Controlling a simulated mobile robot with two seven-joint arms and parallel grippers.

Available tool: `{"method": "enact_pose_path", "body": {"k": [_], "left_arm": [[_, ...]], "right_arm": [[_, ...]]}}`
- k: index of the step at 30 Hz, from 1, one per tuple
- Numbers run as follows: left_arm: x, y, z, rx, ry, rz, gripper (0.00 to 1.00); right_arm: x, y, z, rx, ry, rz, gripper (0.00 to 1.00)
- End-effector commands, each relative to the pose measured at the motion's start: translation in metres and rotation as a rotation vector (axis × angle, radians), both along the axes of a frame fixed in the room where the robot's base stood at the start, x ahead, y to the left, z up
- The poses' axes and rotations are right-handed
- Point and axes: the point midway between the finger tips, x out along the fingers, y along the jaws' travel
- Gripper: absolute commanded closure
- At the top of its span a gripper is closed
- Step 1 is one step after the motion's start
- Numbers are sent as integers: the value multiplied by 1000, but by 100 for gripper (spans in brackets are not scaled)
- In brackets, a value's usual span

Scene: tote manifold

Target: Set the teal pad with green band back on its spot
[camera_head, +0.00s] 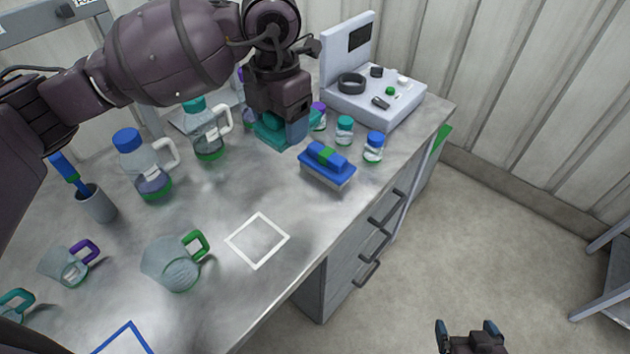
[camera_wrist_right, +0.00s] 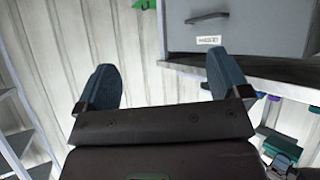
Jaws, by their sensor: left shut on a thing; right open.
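A teal pad (camera_head: 270,133) is at my left gripper (camera_head: 288,122), by the back right of the bench. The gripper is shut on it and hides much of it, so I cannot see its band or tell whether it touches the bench. A blue pad with a green band (camera_head: 327,158) sits just right of it, near the bench edge. A white square outline (camera_head: 257,240) on the bench is empty. Part of a blue outline (camera_head: 125,338) shows at the bottom left. My right gripper (camera_head: 468,328) is open and empty over the floor; it also shows in the right wrist view (camera_wrist_right: 163,85).
Small capped jars (camera_head: 373,148) stand near the right bench edge, before a grey device (camera_head: 372,95). Blue-capped (camera_head: 145,165) and teal-capped (camera_head: 207,132) bottles stand left of the left gripper.

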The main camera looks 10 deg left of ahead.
Motion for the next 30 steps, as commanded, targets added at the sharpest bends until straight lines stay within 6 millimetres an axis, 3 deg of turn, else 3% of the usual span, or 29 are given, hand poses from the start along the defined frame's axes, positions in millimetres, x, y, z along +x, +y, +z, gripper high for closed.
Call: {"method": "enact_pose_path", "body": {"k": [8, 24, 30], "left_arm": [[-8, 6, -13, 1, 5, 31, 69], [-8, 6, -125, 3, 7, 32, 69], [-7, 6, -142, 1, 3, 32, 69]], "right_arm": [[-4, -1, -2, -1, 8, -3, 6], [-12, -1, -19, 1, 33, -5, 6], [-4, 0, -13, 1, 16, -1, 6]]}}
